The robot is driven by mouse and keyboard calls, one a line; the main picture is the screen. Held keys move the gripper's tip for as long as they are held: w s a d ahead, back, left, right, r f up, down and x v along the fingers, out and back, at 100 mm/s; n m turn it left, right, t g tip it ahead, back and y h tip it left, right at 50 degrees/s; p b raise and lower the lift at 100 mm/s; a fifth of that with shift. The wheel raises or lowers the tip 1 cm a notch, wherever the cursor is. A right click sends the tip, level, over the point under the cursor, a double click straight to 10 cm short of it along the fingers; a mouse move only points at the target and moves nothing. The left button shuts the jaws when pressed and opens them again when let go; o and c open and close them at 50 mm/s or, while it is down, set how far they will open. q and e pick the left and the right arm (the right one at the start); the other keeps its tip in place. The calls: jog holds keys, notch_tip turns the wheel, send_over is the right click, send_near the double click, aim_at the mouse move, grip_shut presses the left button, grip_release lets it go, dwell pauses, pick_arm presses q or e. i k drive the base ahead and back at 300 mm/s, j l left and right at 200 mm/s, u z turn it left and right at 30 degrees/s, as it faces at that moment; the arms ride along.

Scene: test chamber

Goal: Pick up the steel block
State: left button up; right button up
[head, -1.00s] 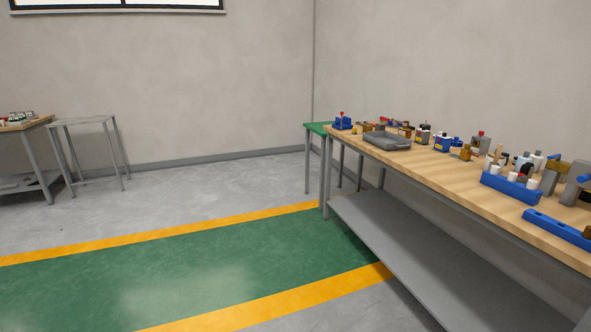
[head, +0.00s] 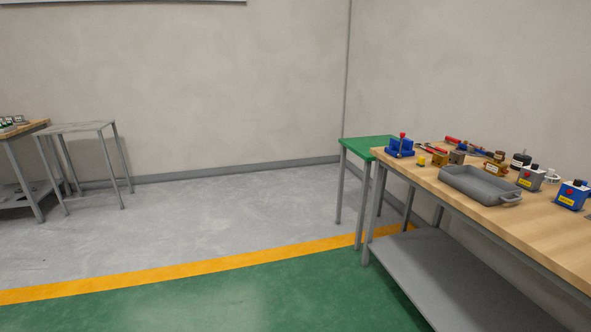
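A small grey block (head: 457,158) stands on the wooden workbench (head: 547,232), just behind the grey tray and beside a brass-coloured block (head: 440,159). It may be the steel block, but it is too small to tell its material. Neither of my grippers is in view.
A grey tray with handles (head: 480,186) sits near the bench's front edge. A blue vise (head: 399,148), pliers and several boxes share the top. A green table (head: 369,149) adjoins the bench's far end. A grey table (head: 78,128) stands left. The floor between is clear.

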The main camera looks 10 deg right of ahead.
aim_at(457, 158)
jog(key=i+l+z, duration=0.1)
jog(key=i+z, duration=0.3)
jog(key=i, duration=0.2)
jog(key=i+j+z, duration=0.1)
jog(key=i+z, duration=0.35)
jog(key=i+j+z, duration=0.4)
jog(key=i, duration=0.3)
